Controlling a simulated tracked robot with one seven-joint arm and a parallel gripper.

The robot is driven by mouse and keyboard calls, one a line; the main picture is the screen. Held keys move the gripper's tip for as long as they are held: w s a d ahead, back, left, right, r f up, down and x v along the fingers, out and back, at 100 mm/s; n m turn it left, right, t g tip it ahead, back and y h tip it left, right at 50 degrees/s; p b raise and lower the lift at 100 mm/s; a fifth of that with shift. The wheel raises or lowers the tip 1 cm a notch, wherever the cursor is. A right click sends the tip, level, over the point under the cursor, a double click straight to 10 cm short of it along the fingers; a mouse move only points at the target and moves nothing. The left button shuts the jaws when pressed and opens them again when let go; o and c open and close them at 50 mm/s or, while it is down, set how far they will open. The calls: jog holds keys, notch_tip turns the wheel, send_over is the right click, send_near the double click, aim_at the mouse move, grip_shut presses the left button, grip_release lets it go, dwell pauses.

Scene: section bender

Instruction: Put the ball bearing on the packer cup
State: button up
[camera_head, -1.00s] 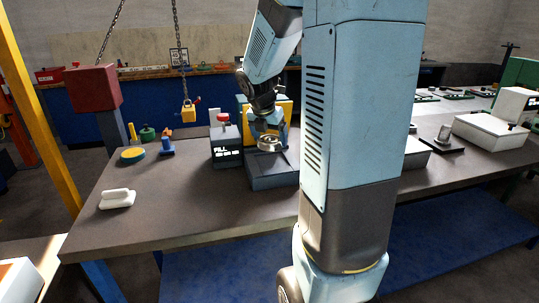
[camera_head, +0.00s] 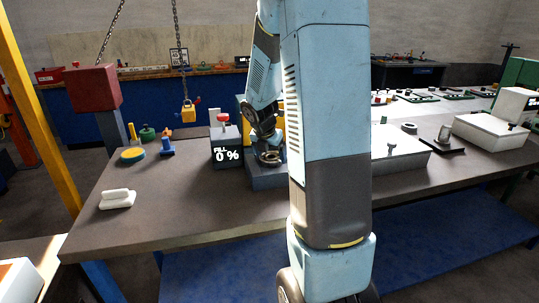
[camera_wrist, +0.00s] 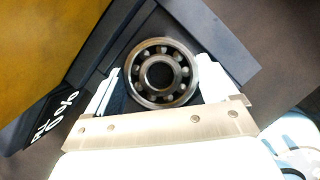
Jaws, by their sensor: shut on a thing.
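The ball bearing (camera_wrist: 160,94) is a steel ring with a dark bore and several balls. My gripper (camera_wrist: 160,80) is shut on it, with one white finger on each side in the wrist view. In the head view the bearing (camera_head: 270,158) is small and partly hidden by my arm, over or on a dark grey block (camera_head: 267,179). The block belongs to the packer, next to a box reading "FILL 0 %" (camera_head: 227,154). I cannot make out the cup; the bearing and gripper may cover it. I cannot tell whether the bearing touches the block.
A yellow panel (camera_wrist: 45,40) stands close to the gripper. White boxes (camera_head: 492,131) are at right. The bench front (camera_head: 190,205) is clear.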

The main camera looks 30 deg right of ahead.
jog(key=o, duration=1.3)
jog(key=shift+o, duration=0.2)
jog(key=shift+r, duration=0.1)
jog(key=v, duration=1.2)
jog(key=s+a+r+m+t+y, duration=0.1)
jog(key=s+a+r+m, duration=0.2)
jog(key=s+a+m, duration=0.4)
jog(key=s+a+r+m+t+y, duration=0.2)
jog(key=s+a+m, duration=0.6)
jog(key=s+m, duration=0.8)
jog(key=shift+a+r+m+y, duration=0.15)
jog(key=shift+r+m+y, duration=0.15)
jog(key=shift+r+m, duration=0.85)
jog(key=shift+r, duration=0.1)
